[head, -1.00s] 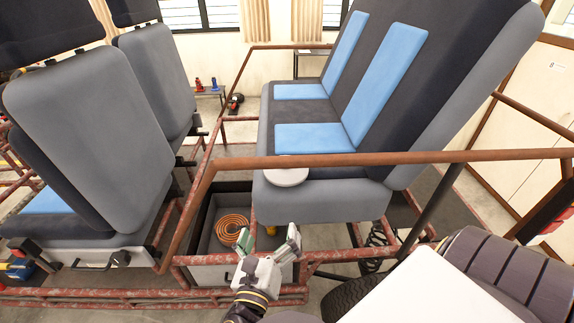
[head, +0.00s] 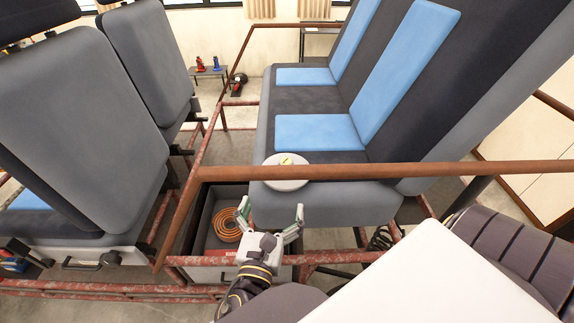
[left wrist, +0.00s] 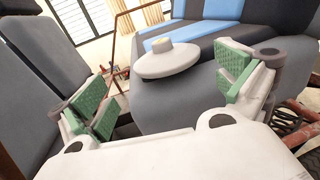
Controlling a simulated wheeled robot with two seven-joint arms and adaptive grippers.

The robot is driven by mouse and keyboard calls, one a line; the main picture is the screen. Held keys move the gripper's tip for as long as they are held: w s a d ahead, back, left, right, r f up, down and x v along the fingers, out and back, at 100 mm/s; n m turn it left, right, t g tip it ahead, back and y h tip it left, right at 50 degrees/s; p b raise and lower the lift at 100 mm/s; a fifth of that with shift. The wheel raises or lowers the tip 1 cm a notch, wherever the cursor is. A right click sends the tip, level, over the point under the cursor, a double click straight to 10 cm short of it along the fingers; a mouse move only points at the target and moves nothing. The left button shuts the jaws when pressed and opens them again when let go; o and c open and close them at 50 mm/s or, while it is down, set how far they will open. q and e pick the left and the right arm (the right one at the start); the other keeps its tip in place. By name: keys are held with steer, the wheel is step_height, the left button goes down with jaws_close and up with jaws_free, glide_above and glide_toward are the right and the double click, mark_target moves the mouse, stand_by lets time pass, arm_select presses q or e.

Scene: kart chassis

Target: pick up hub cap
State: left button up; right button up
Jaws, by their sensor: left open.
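The hub cap (head: 287,178) is a pale grey-white disc with a raised centre and a yellowish mark on top. It lies on the front edge of the grey and blue bench seat, just behind the rusty rail. It also shows in the left wrist view (left wrist: 166,62), ahead of and between my open fingers. My left gripper (head: 270,222) is open and empty, below and in front of the hub cap and apart from it. Its green finger pads show at both sides of the left wrist view (left wrist: 170,92). My right gripper is not in view.
A rusty rail (head: 400,171) crosses in front of the bench seat (head: 330,205). An open drawer (head: 197,222) below holds an orange coil (head: 228,226). Grey seats (head: 75,120) stand at the left. A black tyre-like part (head: 505,245) is at the right.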

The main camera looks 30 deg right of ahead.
mark_target(282, 183)
arm_select(q)
steer(key=shift+s+a, duration=0.1)
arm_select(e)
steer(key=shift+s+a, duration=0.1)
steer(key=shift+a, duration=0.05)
arm_select(q)
steer(key=shift+p+x, duration=0.4)
steer(key=shift+x, duration=4)
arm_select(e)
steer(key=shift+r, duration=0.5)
arm_select(q)
steer(key=shift+r, duration=0.1)
steer(key=shift+x, duration=0.8)
steer(key=shift+w+d+r+p, duration=0.25)
steer(key=shift+w+d+p, duration=0.15)
steer(key=shift+d, duration=0.2)
steer(key=shift+x, duration=1.05)
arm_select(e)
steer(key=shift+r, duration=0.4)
